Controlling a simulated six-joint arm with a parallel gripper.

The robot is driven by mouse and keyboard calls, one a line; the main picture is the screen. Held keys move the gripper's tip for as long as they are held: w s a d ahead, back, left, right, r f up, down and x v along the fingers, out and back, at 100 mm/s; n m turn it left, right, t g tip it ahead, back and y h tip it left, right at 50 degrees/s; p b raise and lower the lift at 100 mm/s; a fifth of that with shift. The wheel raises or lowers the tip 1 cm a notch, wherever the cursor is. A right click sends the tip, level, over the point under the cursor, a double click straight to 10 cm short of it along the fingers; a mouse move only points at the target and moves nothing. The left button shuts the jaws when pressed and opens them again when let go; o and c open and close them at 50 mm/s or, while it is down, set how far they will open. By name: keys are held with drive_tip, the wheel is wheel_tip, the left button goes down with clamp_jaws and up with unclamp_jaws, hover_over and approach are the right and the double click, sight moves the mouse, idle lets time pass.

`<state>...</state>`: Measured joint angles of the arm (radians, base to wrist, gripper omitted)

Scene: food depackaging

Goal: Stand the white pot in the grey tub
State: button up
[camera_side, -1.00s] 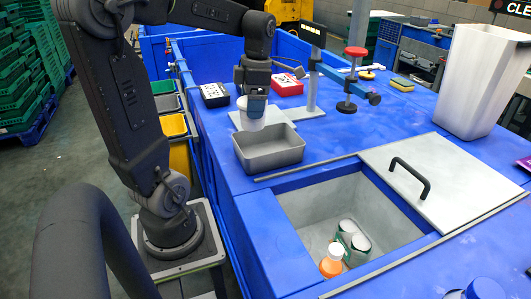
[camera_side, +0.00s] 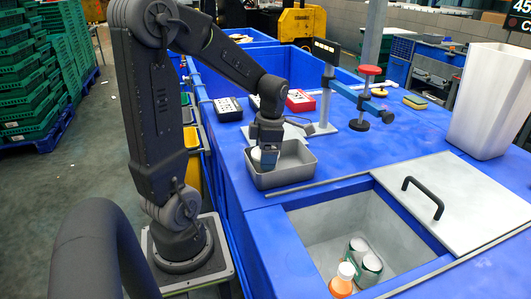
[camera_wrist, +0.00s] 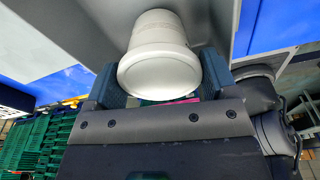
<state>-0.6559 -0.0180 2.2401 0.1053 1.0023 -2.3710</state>
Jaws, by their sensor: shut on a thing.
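The white pot (camera_wrist: 158,60) is between the two blue finger pads of my gripper (camera_wrist: 160,88) in the wrist view, and my gripper is shut on it. In the side view my gripper (camera_side: 265,155) points down at the left end of the grey tub (camera_side: 293,175). There the pot (camera_side: 257,155) shows only in part, low behind the tub's near left rim and beside the fingers. Its base is hidden, so I cannot tell if it touches the tub floor.
A sunken basin (camera_side: 330,225) in the blue bench holds an orange bottle (camera_side: 343,280) and green-and-white cans (camera_side: 363,262). A lid with a black handle (camera_side: 423,197) lies to its right. A post stand (camera_side: 325,90) rises behind the tub.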

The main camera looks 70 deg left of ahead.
drive_tip(key=shift+f, duration=0.1)
drive_tip(key=o, duration=0.9)
wheel_tip(320, 180, up, 12)
drive_tip(key=w, duration=0.1)
drive_tip(key=s+d+m+t, duration=0.1)
drive_tip(key=d+m+t, duration=0.1)
drive_tip(key=d+m, duration=0.4)
drive_tip(key=s+d+f+m+t, duration=0.1)
drive_tip(key=d+m, duration=0.5)
drive_tip(key=m, duration=1)
drive_tip(key=s+d+f+m+t, duration=0.1)
drive_tip(key=s+d+m+t, duration=0.1)
drive_tip(key=d+m+t, duration=0.2)
drive_tip(key=shift+s+d+m, duration=0.1)
drive_tip(key=shift+d+m, duration=0.45)
drive_tip(key=shift+m, duration=0.8)
drive_tip(key=shift+s+d+m, duration=0.15)
drive_tip(key=shift+d+m, duration=0.35)
drive_tip(key=shift+m, duration=0.8)
drive_tip(key=shift+s+d+m, duration=0.1)
drive_tip(key=shift+d+m, duration=0.45)
drive_tip(key=shift+m, duration=0.8)
